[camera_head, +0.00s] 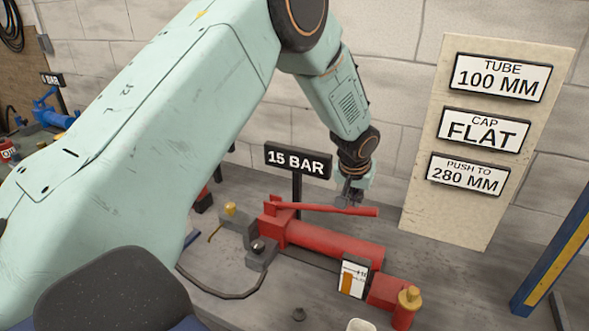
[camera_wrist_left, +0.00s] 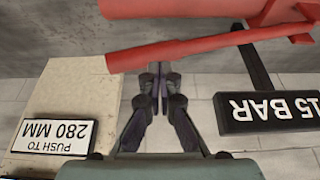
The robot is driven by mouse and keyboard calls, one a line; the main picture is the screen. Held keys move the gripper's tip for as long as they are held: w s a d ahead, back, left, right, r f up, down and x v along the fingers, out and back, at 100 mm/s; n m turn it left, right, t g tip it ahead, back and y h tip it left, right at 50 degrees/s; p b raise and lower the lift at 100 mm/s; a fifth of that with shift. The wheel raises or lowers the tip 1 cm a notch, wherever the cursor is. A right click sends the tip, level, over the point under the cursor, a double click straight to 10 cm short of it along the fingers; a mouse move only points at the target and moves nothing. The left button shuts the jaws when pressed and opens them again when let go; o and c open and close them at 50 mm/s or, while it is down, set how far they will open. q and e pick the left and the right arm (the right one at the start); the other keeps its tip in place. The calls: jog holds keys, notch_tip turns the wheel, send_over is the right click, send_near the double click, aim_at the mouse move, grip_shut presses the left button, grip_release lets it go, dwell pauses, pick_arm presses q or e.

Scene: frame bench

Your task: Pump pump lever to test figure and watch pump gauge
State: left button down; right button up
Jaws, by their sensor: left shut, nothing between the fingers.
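The red pump lever (camera_head: 325,208) lies nearly level above the red pump body (camera_head: 335,243). The pump gauge (camera_head: 354,280) is a small white card with an orange column, on the pump's near side; its fine marks are too small to read. My left gripper (camera_head: 350,197) is shut and empty at the lever, toward its free end. In the left wrist view the closed fingertips (camera_wrist_left: 160,78) meet the edge of the lever (camera_wrist_left: 195,47); I cannot tell whether they touch it. My right gripper is not in view.
A black "15 BAR" sign (camera_head: 298,161) stands behind the pump. A board (camera_head: 475,215) with "TUBE 100 MM", "CAP FLAT" and "PUSH TO 280 MM" plates leans at the wall. A black hose (camera_head: 225,294) curves at the left. A blue-yellow post (camera_head: 558,250) stands right.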

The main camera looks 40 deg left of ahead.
aim_at(352, 214)
pick_arm(q)
notch_tip(352, 214, down, 6)
jog(key=b, duration=0.4)
jog(key=shift+s+f, duration=0.1)
jog(key=shift+f, duration=0.05)
notch_tip(352, 214, up, 9)
jog(key=p, duration=0.7)
jog(key=shift+f, duration=0.2)
